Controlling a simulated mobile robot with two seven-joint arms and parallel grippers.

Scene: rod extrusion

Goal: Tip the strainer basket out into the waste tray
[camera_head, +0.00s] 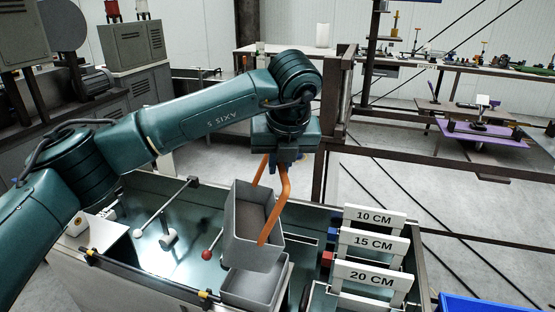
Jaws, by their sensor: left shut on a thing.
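My left gripper (284,153) points down at the middle of the camera_head view, shut on the orange handle (285,188) of a grey box-shaped basket (262,257), which I take to be the strainer basket. The basket hangs below the gripper, its open side facing up and towards me. I see a dark inner surface, but cannot tell its exact tilt or contents. Below it is another grey open box (246,292), partly hidden by the basket; it may be the waste tray. Whether the two touch is unclear. My right gripper is out of view.
Signs reading 10 CM (374,216), 15 CM (373,242) and 20 CM (371,277) stand close on the right. A red-ball lever (207,254) is left of the basket. A blue bin (480,305) is at bottom right. A dark post (334,130) rises behind.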

